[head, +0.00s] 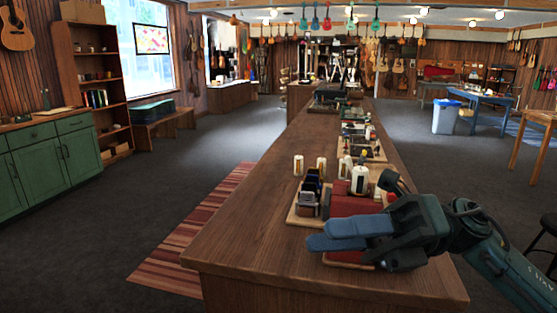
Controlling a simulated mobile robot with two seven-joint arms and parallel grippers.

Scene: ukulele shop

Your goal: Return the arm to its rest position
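My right gripper (318,234) reaches in from the lower right over the near end of the long wooden counter (262,240). Its two blue-grey fingers point left and lie side by side with no gap showing between them. Nothing shows between the fingers. The gripper hides part of a dark red block or box (352,203) on a board behind and below it. I cannot tell whether it touches that. My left arm and gripper are not in view.
White bottle-like containers (360,180) and a small rack (309,192) stand just beyond the gripper. More trays and tools run along the counter. Bare counter lies to the left. A striped rug (200,235), green cabinet (60,157) and open floor lie further left. A stool (548,225) is at right.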

